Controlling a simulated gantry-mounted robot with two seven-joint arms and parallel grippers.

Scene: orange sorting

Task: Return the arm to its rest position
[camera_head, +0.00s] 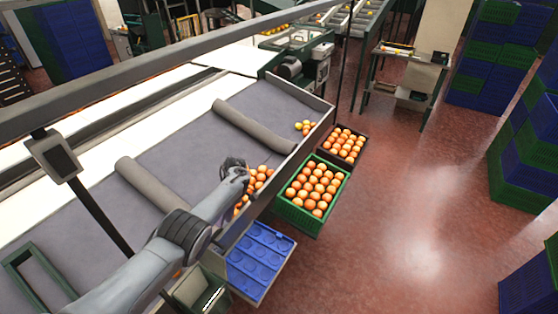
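My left arm comes in from the lower left and reaches over the grey sorting table (178,128). My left gripper (236,164) is at the table's right side, beside a cluster of oranges (262,174). It is small and dark, and I cannot tell whether its fingers are open or shut or whether it touches an orange. My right arm and gripper are not in view.
A green crate (301,219) full of oranges stands right of the table, with a dark crate (335,158) of oranges behind it. A blue tray (238,272) with round hollows is nearer. Grey rolls (254,126) cross the table. Red floor (425,200) on the right is clear.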

